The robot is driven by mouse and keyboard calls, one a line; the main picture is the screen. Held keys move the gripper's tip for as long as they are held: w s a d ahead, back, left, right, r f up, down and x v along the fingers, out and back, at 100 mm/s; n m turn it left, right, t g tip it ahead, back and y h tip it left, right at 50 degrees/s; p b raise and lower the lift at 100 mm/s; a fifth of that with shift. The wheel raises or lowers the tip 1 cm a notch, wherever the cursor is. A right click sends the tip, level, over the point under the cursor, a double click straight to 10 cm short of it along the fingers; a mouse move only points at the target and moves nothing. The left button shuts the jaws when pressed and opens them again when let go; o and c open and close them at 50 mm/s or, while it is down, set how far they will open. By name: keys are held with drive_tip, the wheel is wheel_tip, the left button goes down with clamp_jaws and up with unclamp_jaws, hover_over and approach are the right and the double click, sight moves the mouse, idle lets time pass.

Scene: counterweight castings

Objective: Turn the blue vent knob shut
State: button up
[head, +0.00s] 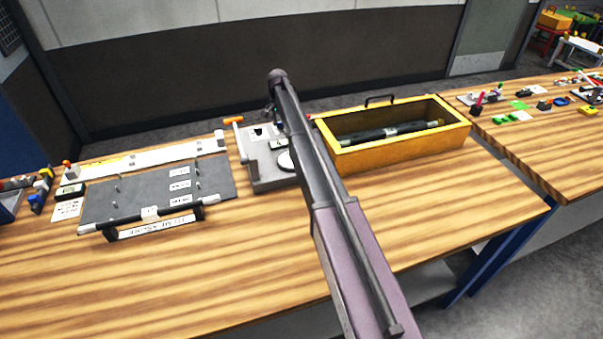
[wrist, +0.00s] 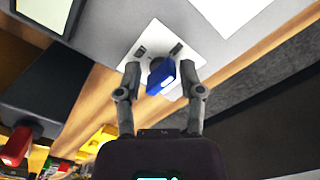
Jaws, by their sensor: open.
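The blue vent knob (wrist: 163,76) shows in the wrist view as a blue bar handle on a dark round base, on a white plate (wrist: 139,48) with small dark marks. The plate lies on a grey surface. My gripper (wrist: 160,72) is open, with one finger to the left and one to the right of the knob. I cannot tell whether either finger touches it. In the head view my arm crosses in front of a grey housing (head: 262,172) on the bench; I cannot make out the blue knob or the gripper's fingertips there.
A yellow open box (head: 400,147) with a dark cylinder stands right of the housing. A dark grey panel (head: 150,194) with pegs and labels lies to its left. A dark block with a red part (wrist: 17,146) shows at left in the wrist view. The bench front (head: 250,270) is clear.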

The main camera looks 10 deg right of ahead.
drive_tip(key=n, duration=0.5)
drive_tip(key=shift+d, duration=0.1)
drive_tip(key=n, duration=0.4)
drive_tip(key=shift+d, duration=0.15)
wheel_tip(320, 180, up, 14)
drive_tip(key=p, duration=1.4)
drive_tip(key=s+f+b, duration=0.3)
drive_tip(key=s, duration=0.8)
drive_tip(key=s+f+b, duration=0.4)
drive_tip(key=s, duration=0.7)
drive_tip(key=s+f+b, duration=0.3)
drive_tip(key=s, duration=0.8)
drive_tip(key=shift+d+f+b, duration=0.15)
drive_tip(key=shift+f+b, duration=0.2)
drive_tip(key=o, duration=0.5)
drive_tip(key=shift+w+r, duration=0.1)
drive_tip(key=shift+w, duration=0.15)
drive_tip(key=shift+c, duration=0.2)
drive_tip(key=w+r+n+p, duration=0.1)
drive_tip(key=w+r+p, duration=0.2)
drive_tip(key=w, duration=0.8)
drive_tip(key=w+r+n+p, duration=0.2)
drive_tip(key=w+r+p, duration=0.2)
drive_tip(key=w, duration=0.7)
drive_tip(key=w+r+n+p, duration=0.2)
drive_tip(key=w+r+p, duration=0.1)
drive_tip(key=w, duration=0.8)
drive_tip(key=shift+a+r+p, duration=0.2)
drive_tip(key=shift+p, duration=0.1)
